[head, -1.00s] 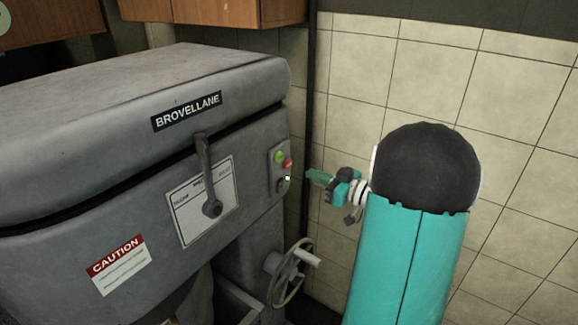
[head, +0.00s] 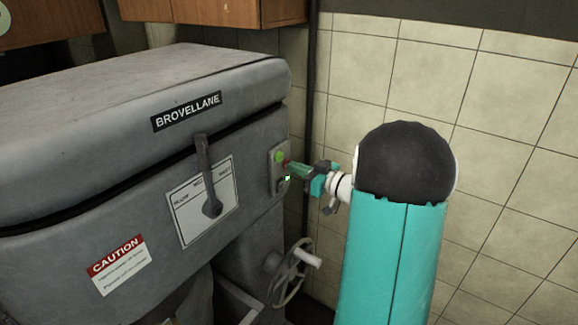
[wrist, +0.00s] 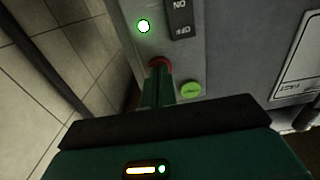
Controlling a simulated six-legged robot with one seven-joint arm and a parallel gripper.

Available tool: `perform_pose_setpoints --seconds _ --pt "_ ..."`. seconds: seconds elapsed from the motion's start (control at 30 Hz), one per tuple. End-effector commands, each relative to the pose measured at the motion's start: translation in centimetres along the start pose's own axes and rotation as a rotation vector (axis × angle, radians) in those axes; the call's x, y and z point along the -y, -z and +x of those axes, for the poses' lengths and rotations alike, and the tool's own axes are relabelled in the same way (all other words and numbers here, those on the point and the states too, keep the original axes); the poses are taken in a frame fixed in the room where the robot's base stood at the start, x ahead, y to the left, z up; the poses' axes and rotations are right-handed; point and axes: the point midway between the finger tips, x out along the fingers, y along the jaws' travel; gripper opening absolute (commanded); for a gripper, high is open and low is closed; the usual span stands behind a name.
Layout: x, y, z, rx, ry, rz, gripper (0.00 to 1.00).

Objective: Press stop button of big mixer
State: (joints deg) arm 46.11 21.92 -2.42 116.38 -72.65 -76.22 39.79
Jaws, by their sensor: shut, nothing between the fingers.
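The big mixer (head: 110,140) is a grey machine labelled BROVELLANE. Its small control panel (head: 273,178) on the right end holds a green button (head: 281,157) and a red stop button (wrist: 160,62). The green button also shows in the wrist view (wrist: 190,89). My gripper (head: 291,168) is shut and empty, its teal fingertips right at the red button. In the wrist view the fingers (wrist: 158,85) cover most of that button, leaving a red rim showing. I cannot tell if it is pressed in.
An ON/OFF switch (wrist: 182,20) and a lit indicator (wrist: 143,26) sit on the same panel. A lever (head: 208,175) stands on the mixer front and a handwheel (head: 290,270) is below the panel. A dark pipe (head: 309,120) runs down the tiled wall behind.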

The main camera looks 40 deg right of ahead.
Motion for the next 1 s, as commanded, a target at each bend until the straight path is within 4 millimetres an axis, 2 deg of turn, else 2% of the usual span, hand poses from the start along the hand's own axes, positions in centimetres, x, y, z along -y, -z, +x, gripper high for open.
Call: perform_pose_setpoints --seconds 0.27,1.0 --pt "0.0 0.0 -0.4 0.000 -0.001 0.000 0.00" --pt "-0.1 0.0 -7.0 0.000 -0.002 0.000 0.00"
